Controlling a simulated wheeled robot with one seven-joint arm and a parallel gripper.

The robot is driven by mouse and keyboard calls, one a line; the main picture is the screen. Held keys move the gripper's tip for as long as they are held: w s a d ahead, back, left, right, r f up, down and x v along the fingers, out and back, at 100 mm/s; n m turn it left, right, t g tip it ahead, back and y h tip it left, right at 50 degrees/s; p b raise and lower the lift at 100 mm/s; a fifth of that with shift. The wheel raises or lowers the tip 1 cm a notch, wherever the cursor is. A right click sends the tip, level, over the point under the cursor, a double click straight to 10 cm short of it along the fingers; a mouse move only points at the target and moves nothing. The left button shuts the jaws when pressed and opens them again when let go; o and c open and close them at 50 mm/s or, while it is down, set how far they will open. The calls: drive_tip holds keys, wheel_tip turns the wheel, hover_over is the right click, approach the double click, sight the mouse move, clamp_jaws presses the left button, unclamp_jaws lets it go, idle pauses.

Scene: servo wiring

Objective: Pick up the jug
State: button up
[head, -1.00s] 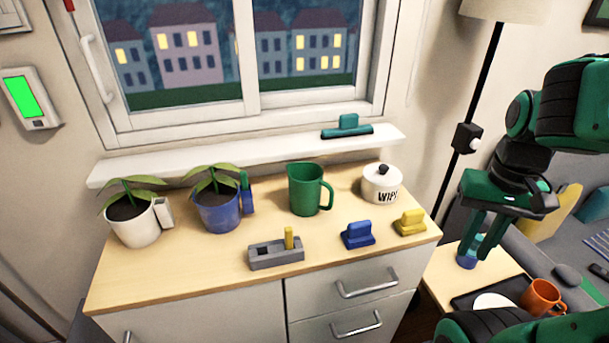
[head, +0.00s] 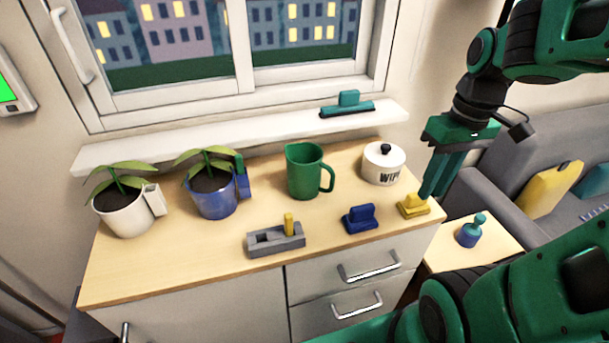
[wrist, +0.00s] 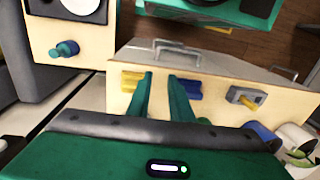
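The green jug (head: 304,172) stands upright on the wooden cabinet top (head: 160,262), its handle facing right. In the wrist view it is mostly hidden behind my gripper. My gripper (head: 436,193) points down near the right end of the cabinet, to the right of the jug and apart from it. In the wrist view, a gap shows between the two fingers (wrist: 160,78), with nothing held in it.
A white lidded pot (head: 384,164) stands between the jug and my gripper. Yellow (head: 414,206) and blue (head: 360,218) blocks and a grey holder (head: 276,240) line the front. Two potted plants (head: 128,205) stand left. The windowsill (head: 230,140) runs behind.

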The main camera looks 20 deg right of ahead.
drive_tip(key=w+a+n+y, duration=0.2)
drive_tip(key=w+a+n, duration=0.3)
drive_tip(key=w+n, duration=0.55)
drive_tip(key=n+g, duration=0.2)
drive_tip(key=n, duration=1.1)
approach(331, 186)
drive_tip(key=shift+y, duration=0.5)
drive_tip(key=x, duration=0.3)
drive_tip(key=d+x, duration=0.1)
drive_tip(key=x, duration=0.6)
drive_tip(key=shift+w+d+f, duration=0.1)
drive_tip(key=shift+w+f, duration=0.25)
drive_tip(key=shift+f, duration=0.15)
clamp_jaws()
